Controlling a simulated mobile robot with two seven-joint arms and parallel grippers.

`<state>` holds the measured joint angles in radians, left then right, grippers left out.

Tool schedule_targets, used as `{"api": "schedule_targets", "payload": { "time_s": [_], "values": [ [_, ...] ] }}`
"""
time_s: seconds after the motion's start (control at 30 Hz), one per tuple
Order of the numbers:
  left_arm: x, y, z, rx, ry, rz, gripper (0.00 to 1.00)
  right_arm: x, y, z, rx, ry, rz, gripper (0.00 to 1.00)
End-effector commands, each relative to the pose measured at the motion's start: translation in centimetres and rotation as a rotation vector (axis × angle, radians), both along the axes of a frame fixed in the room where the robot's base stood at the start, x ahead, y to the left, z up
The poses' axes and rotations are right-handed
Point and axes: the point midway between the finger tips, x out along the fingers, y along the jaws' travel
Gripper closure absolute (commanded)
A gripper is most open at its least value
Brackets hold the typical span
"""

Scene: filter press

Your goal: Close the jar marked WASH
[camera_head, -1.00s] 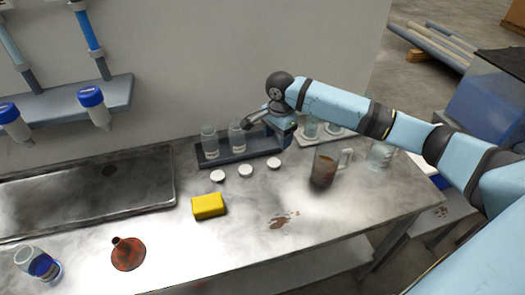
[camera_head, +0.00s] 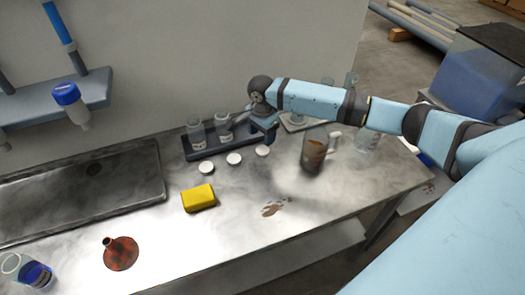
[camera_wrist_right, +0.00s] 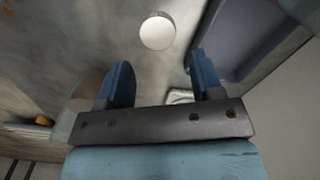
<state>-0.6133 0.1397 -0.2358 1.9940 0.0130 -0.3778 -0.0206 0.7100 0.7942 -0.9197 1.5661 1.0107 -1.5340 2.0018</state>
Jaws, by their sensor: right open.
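Two clear jars, a left one (camera_head: 196,135) and a right one (camera_head: 224,131), stand upright and uncapped in a dark rack (camera_head: 205,153). Their labels are too small to read, so I cannot tell which is WASH. Three white lids, left (camera_head: 206,168), middle (camera_head: 234,159) and right (camera_head: 262,151), lie on the bench in front of the rack. My right gripper (camera_head: 246,124) is at the rack's right end, beside the right jar, partly hiding the rack. In the right wrist view its fingers (camera_wrist_right: 162,72) are apart and empty, with one white lid (camera_wrist_right: 157,31) beyond them.
A brown-filled beaker (camera_head: 315,150) stands right of the rack. A yellow sponge (camera_head: 198,198), a rusty funnel (camera_head: 121,254) and a blue-filled container (camera_head: 35,272) are toward the front. A sink (camera_head: 80,190) lies left.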

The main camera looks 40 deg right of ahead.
Motion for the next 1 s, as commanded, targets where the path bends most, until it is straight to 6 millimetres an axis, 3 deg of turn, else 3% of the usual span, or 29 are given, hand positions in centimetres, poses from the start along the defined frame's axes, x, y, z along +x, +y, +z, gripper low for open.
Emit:
{"api": "schedule_targets", "payload": {
  "time_s": [0.13, 0.53, 0.8, 1.0],
  "values": [
    [0.1, 0.0, 0.1, -0.001, -0.003, 0.000, 0.57, 0.0, 0.0, -1.3, -0.001, 0.000, 0.000, 0.40],
    [0.0, 0.1, 0.0, 0.000, -0.001, 0.001, 0.57, 0.0, -0.1, -1.9, 0.000, 0.000, 0.000, 0.40],
    [-0.1, 0.1, -0.1, 0.001, 0.003, 0.001, 0.57, -0.2, -0.7, -5.7, 0.000, 0.000, -0.001, 0.40],
    [-0.1, 0.1, -0.1, 0.001, 0.003, 0.001, 0.57, -0.2, -0.7, -6.7, -0.001, -0.002, 0.000, 0.40]
  ]
}}
